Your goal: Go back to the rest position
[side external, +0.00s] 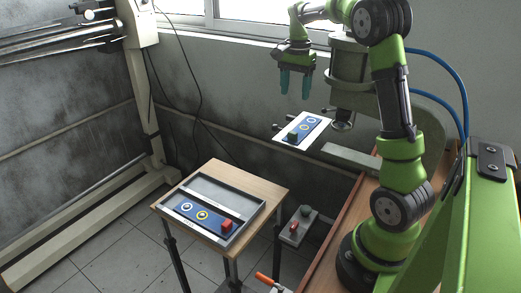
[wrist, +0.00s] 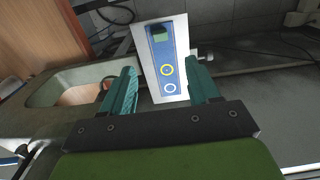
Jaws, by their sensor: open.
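My gripper (side external: 296,83) hangs with its teal fingers pointing down, high above a small white plate, in the side external view. In the wrist view the two fingers (wrist: 162,88) stand well apart with nothing between them. The white plate (side external: 317,131) carries a blue panel with ring marks and a dark green block (side external: 293,136) at one end. In the wrist view the white plate (wrist: 180,28) lies beyond the fingertips, with a yellow ring, a white ring and the green block (wrist: 160,36) in a line.
A wooden table (side external: 272,187) at lower left holds a grey tray (side external: 216,188) with a blue ringed panel (side external: 190,213) and a red block (side external: 226,226). A small grey box (side external: 295,230) with red and green buttons stands beside it. A window and wall are behind my gripper.

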